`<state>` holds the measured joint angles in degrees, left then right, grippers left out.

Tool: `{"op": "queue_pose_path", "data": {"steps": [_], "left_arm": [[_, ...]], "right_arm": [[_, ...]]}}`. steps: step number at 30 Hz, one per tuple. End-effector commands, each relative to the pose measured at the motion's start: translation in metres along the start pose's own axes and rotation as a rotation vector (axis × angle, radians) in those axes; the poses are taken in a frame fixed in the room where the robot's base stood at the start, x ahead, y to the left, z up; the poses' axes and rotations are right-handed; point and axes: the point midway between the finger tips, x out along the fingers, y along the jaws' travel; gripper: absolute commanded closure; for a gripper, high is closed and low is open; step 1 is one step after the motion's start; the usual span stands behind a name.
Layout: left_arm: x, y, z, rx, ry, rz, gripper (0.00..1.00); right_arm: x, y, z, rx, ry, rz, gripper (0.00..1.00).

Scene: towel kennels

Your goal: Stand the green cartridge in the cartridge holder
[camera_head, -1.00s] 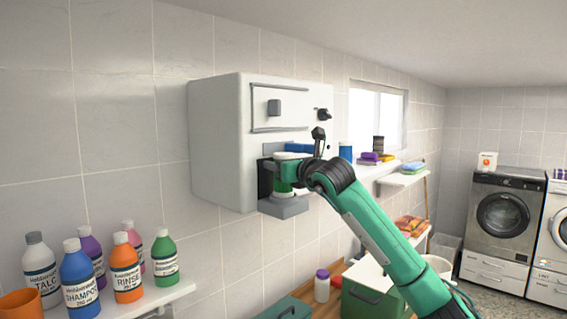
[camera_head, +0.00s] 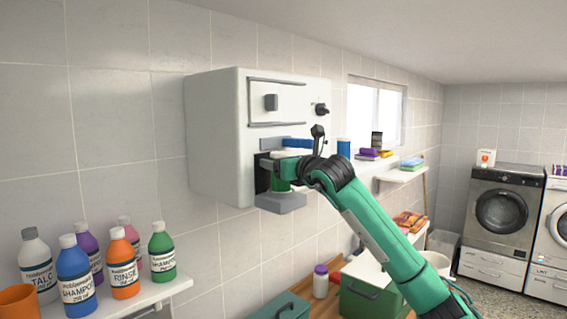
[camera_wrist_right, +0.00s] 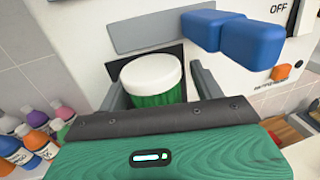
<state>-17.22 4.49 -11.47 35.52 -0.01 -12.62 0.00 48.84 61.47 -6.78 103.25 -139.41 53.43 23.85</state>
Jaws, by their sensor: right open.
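The green cartridge (camera_head: 280,184) with a white cap stands upright in the recess of the white wall box, above a grey ledge (camera_head: 282,203) that looks like the cartridge holder. In the right wrist view the cartridge (camera_wrist_right: 160,99) shows its white top and ribbed green side, against a dark opening. My right gripper (camera_head: 284,166) is at the cartridge, partly hiding it. In the wrist view its jaws (camera_wrist_right: 162,84) are open, one finger on each side of the cartridge. The cartridge's base is hidden there. My left gripper is not in view.
A blue lever (camera_head: 298,143) juts from the white box (camera_head: 215,140) just above the cartridge. A shelf with several bottles (camera_head: 122,265) is at lower left. A green box (camera_head: 368,300) stands below the arm. Washing machines (camera_head: 503,215) stand far right.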

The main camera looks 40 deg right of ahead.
Motion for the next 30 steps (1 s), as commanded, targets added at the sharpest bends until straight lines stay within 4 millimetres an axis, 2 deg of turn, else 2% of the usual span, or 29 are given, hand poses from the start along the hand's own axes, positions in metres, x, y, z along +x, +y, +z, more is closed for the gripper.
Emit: {"op": "queue_pose_path", "data": {"steps": [9,14,30], "left_arm": [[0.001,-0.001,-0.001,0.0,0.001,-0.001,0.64],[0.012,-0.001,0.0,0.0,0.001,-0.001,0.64],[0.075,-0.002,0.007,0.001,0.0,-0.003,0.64]], "right_arm": [[0.001,0.004,-0.005,0.0,0.007,0.009,0.25],[-0.011,0.003,-0.007,-0.001,0.004,0.007,0.25],[-0.11,-0.004,-0.006,0.001,-0.004,0.0,0.25]]}}
